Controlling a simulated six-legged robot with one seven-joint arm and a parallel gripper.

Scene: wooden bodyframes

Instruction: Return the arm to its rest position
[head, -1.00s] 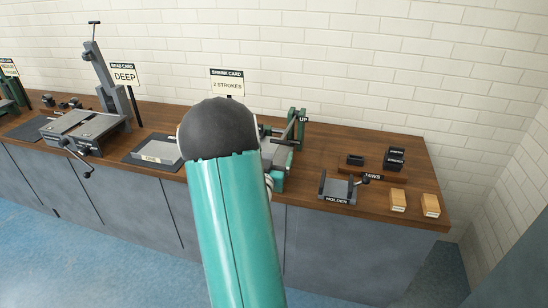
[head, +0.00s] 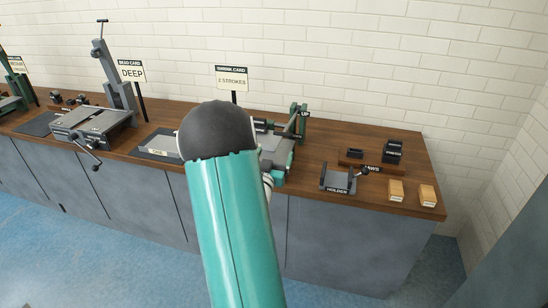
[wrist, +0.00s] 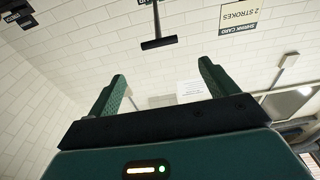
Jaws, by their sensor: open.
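My arm shows in the head view as a teal link with a dark round joint, rising in front of the bench and hiding part of it. Behind the fingers are a white tiled wall and a pale paper or panel (wrist: 193,91). The wrist picture looks upside down, as the card lettering is inverted.
The wooden bench (head: 318,150) carries a bead machine (head: 92,122), a green shrinker (head: 285,150), a holder (head: 338,180), a jaws tray (head: 372,167) and two wooden blocks (head: 396,191) (head: 428,196). Cards for bead (head: 131,71) and shrink (head: 231,78) stand behind. Blue floor (head: 100,245) lies in front.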

